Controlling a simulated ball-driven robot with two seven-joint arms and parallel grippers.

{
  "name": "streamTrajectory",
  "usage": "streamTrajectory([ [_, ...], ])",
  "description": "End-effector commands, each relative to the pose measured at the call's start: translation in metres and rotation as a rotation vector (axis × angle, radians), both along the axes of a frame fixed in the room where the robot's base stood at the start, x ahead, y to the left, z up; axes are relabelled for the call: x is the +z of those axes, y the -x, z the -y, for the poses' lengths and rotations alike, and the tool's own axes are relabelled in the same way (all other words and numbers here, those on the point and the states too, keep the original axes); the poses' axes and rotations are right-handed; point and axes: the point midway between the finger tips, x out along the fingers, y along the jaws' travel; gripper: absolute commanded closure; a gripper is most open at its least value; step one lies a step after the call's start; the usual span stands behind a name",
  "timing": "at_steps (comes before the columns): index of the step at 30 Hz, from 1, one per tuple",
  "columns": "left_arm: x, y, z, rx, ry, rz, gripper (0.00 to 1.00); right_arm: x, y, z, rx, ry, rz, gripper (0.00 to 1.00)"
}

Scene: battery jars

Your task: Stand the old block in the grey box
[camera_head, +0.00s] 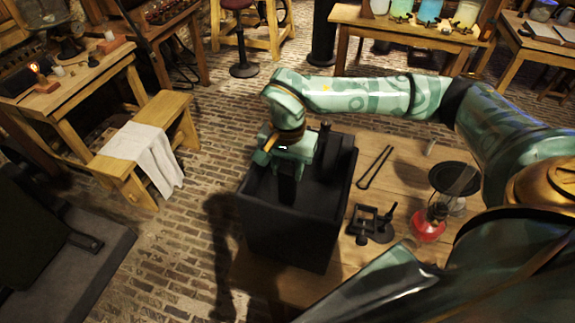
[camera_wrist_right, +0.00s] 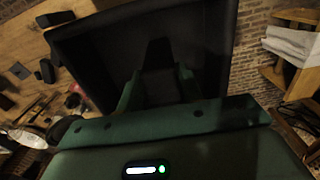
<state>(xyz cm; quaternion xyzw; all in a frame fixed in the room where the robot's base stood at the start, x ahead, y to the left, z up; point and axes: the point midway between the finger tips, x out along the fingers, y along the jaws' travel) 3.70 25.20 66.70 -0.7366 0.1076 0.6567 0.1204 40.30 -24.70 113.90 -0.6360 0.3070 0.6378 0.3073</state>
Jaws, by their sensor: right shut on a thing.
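The grey box (camera_head: 290,232), very dark in this light, stands open-topped at the left end of the wooden table. It fills the middle of the right wrist view, with its rim (camera_wrist_right: 85,30) showing. My right gripper (camera_head: 288,174) reaches over the box from above, shut on the dark old block (camera_head: 287,190). The block points down, roughly upright, inside the box opening. In the right wrist view the block (camera_wrist_right: 158,55) is a dark shape between the green fingers. Whether its lower end touches the box floor is too dark to tell. My left gripper is not in view.
The table (camera_head: 400,165) right of the box holds black tongs (camera_head: 374,167), a small black metal stand (camera_head: 368,220), a red lamp (camera_head: 428,226) and a dark round plate (camera_head: 454,178). A bench with a white cloth (camera_head: 146,152) stands apart at left. Brick floor lies between.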

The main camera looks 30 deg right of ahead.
Motion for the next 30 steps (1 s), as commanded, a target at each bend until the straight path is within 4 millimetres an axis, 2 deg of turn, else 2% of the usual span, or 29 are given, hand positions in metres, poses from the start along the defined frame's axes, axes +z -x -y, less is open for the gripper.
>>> streamTrajectory([
  [8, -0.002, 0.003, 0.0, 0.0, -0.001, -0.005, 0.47, -0.002, 0.0, 0.0, 0.0, 0.0, 0.0, 0.94],
  [9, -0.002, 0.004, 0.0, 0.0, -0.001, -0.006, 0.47, -0.003, 0.0, 0.0, 0.0, 0.001, -0.001, 0.58],
  [11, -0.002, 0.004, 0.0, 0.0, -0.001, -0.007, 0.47, -0.002, 0.0, 0.0, 0.0, 0.001, -0.001, 0.42],
  [19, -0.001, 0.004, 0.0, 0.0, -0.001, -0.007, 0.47, -0.002, 0.0, 0.0, -0.001, 0.0, 0.0, 0.42],
  [22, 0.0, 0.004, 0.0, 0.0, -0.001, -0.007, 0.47, 0.005, -0.001, 0.0, -0.001, 0.0, 0.002, 0.42],
  [26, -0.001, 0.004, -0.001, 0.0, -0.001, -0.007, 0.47, 0.027, -0.001, 0.0, -0.001, 0.0, 0.006, 0.42],
  [30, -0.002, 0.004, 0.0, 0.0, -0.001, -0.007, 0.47, 0.061, -0.002, 0.0, -0.001, 0.0, 0.008, 0.42],
])
